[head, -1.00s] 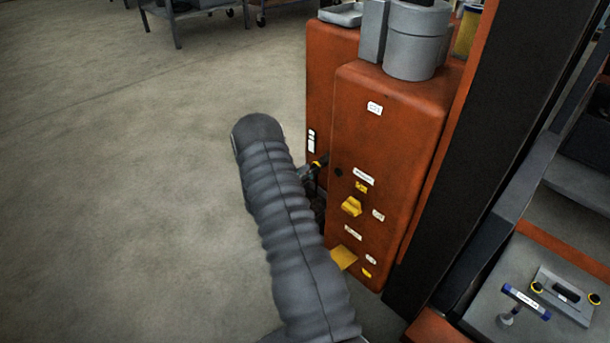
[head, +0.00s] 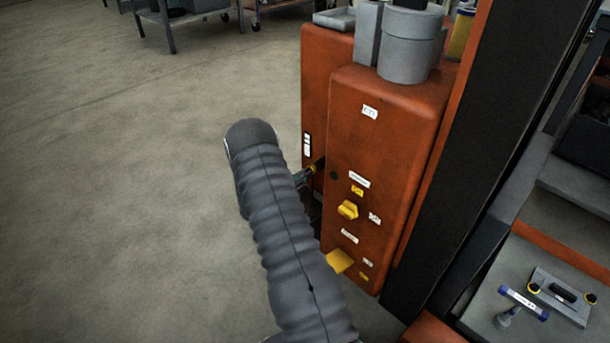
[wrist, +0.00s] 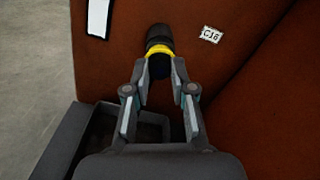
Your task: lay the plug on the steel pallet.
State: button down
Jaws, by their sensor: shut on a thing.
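The plug (wrist: 160,41) is black with a yellow band and sits between my fingertips in the wrist view. My gripper (wrist: 160,72) is shut on its dark near end. The plug's far end is against or just in front of the orange-brown housing (wrist: 230,85); I cannot tell whether it touches. In the head view, my gripper (head: 304,176) shows small beside the orange housing (head: 380,150), partly hidden by my grey sleeved arm. A grey flat surface (head: 480,318) lies at the lower right; I cannot tell whether it is the steel pallet.
A dark open-topped box (wrist: 72,140) lies below my gripper in the wrist view. The housing has a yellow knob (head: 347,210) and labels. A dark post (head: 470,130) stands between it and the grey surface, which bears a handled plate (head: 562,297) and a blue-ended tool (head: 524,301). Floor at left is clear.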

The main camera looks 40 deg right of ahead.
jog(key=shift+a, duration=0.65)
jog(key=shift+a, duration=0.1)
jog(key=shift+s+a, duration=0.2)
jog(key=shift+a, duration=1.25)
jog(key=s+a, duration=0.1)
jog(key=a, duration=1.3)
